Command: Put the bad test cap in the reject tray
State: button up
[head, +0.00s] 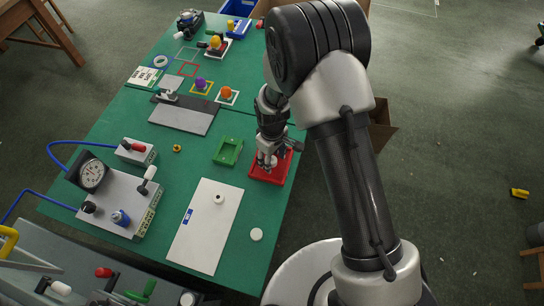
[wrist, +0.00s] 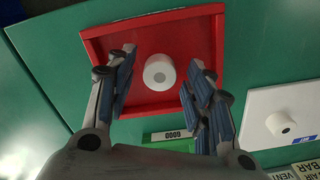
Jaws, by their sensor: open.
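The red tray (head: 284,167) lies at the right edge of the green table, and it fills the upper part of the wrist view (wrist: 110,47). My gripper (head: 267,165) is low over the tray. In the wrist view its fingers (wrist: 160,80) stand open on either side of the cap, with gaps on both sides. Another white cap (head: 219,198) sits on the white board (head: 205,232), also visible in the wrist view (wrist: 280,123).
A green tray (head: 228,151) stands just left of the red tray. A white disc (head: 256,234) lies near the table's right edge. A gauge box (head: 118,200) with levers and blue hoses is at left. Beyond the right edge is the floor.

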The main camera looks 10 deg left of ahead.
jog(key=s+d+r+m+t+p, duration=0.15)
jog(key=d+r, duration=0.25)
jog(key=r, duration=0.7)
jog(key=s+d+r+m+p, duration=0.1)
jog(key=d+r+m, duration=0.15)
jog(key=r, duration=0.75)
jog(key=s+d+r+m+t+p, duration=0.15)
jog(key=d+r, duration=0.25)
jog(key=r, duration=0.7)
jog(key=s+d+r+m, duration=0.3)
jog(key=s+d+r, duration=0.1)
jog(key=s, duration=0.3)
jog(key=s+d+r+m+t, duration=0.1)
jog(key=s+d+r+m, duration=0.2)
jog(key=s+d+r, duration=0.2)
jog(key=s+d, duration=0.1)
jog(key=s, duration=0.2)
jog(key=shift+s+d+t, duration=0.15)
jog(key=shift+d+t, duration=0.05)
jog(key=shift+t, duration=0.1)
